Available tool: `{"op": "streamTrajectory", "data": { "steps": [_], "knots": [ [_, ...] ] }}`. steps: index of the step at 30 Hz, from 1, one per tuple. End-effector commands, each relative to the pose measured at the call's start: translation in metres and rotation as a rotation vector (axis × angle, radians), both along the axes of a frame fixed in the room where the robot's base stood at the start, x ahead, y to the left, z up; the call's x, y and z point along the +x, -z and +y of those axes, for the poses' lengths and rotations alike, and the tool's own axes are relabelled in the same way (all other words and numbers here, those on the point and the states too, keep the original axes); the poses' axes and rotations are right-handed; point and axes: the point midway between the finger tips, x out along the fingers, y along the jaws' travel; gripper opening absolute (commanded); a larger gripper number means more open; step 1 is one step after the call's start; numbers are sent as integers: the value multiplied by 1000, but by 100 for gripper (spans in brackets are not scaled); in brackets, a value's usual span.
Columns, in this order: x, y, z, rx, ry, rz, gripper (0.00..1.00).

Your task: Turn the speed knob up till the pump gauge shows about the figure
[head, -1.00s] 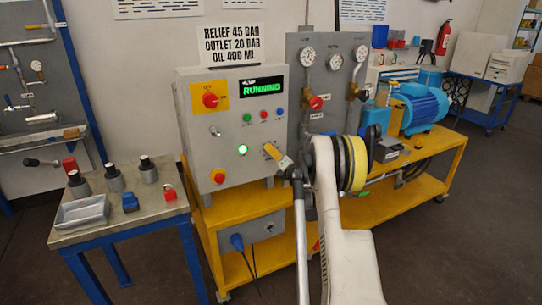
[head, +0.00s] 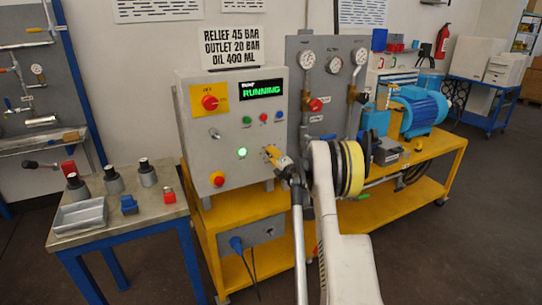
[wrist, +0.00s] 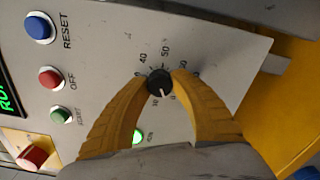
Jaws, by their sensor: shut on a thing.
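The speed knob (wrist: 159,82) is a small black dial with a white pointer mark, on the sloped face of the grey control box (head: 200,150). A number scale that includes 40 and 50 runs around it. My gripper (wrist: 160,80) has its two yellow fingers closed on the knob's sides in the wrist view. In the head view my gripper (head: 274,154) is at the box's lower right, and the knob is hidden there. The green display (head: 261,89) reads RUNNING. Round gauges (head: 307,60) sit on the grey panel behind; their readings are too small to tell.
A sign (head: 232,45) above the box reads relief 45 bar, outlet 20 bar, oil 400 ml. A red stop button (head: 217,179) and a lit green lamp (head: 241,152) are left of my gripper. A blue motor (head: 419,109) stands on the yellow bench at right.

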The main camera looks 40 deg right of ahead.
Motion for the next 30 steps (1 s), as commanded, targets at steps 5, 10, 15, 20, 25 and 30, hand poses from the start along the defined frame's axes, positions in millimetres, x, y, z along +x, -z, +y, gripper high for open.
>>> {"op": "streamTrajectory", "data": {
  "steps": [5,10,15,20,25,30],
  "knots": [
    [0,0,0,186,-1,-44,0],
    [0,0,0,243,-1,-58,0],
    [0,0,1,241,-1,-58,0],
    [0,0,0,240,-1,-57,52],
    [0,0,0,239,-1,-57,52],
    [-4,0,1,239,0,-58,52]
  ]
}}
